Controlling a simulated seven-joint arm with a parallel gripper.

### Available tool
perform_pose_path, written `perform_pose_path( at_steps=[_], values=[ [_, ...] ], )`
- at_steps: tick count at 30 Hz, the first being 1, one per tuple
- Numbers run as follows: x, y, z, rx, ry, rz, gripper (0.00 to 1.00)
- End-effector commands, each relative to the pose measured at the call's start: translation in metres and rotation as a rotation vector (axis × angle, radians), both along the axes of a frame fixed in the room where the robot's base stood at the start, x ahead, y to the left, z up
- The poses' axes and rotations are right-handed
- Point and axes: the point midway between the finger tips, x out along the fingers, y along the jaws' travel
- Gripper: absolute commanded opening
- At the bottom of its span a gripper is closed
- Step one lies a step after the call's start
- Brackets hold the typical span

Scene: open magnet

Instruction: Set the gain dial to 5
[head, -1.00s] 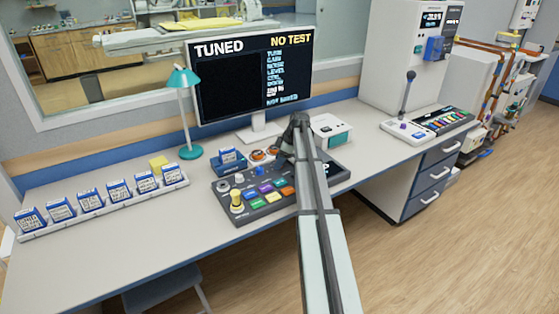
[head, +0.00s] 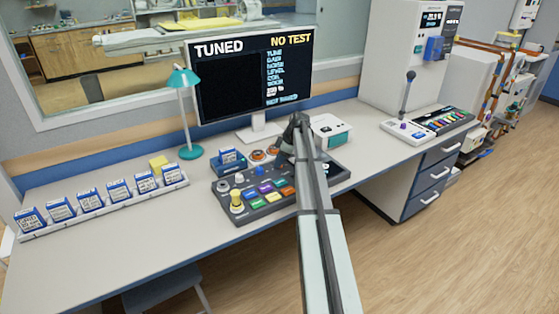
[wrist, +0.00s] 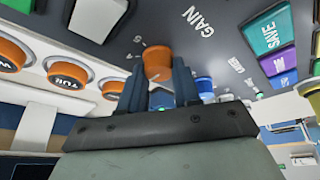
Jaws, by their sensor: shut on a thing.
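The gain dial (wrist: 157,63) is an orange knob beside the white word GAIN on the dark console. In the wrist view it sits between my gripper's two dark fingers (wrist: 160,85), which are shut on it. A small digit shows beside the dial, but most of its scale is hidden. In the head view my gripper (head: 293,140) is at the back of the console (head: 258,212), and my arm hides the dial there. The monitor (head: 240,75) reads TUNED and NO TEST, with a list too small to read surely.
Other orange dials (wrist: 70,75) stand left of my gripper in the wrist view, and a blue knob (wrist: 204,84) is close on its right. Coloured buttons (head: 265,187) cover the console front. A teal lamp (head: 186,110) and a white box (head: 330,130) stand nearby.

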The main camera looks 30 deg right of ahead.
Motion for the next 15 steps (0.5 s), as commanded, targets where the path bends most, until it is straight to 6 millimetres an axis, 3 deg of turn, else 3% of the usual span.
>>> perform_pose_path(
  at_steps=[15],
  values=[
    [-0.0021, 0.0027, 0.0004, 0.0, -0.001, -0.374, 0.01]
  ],
)
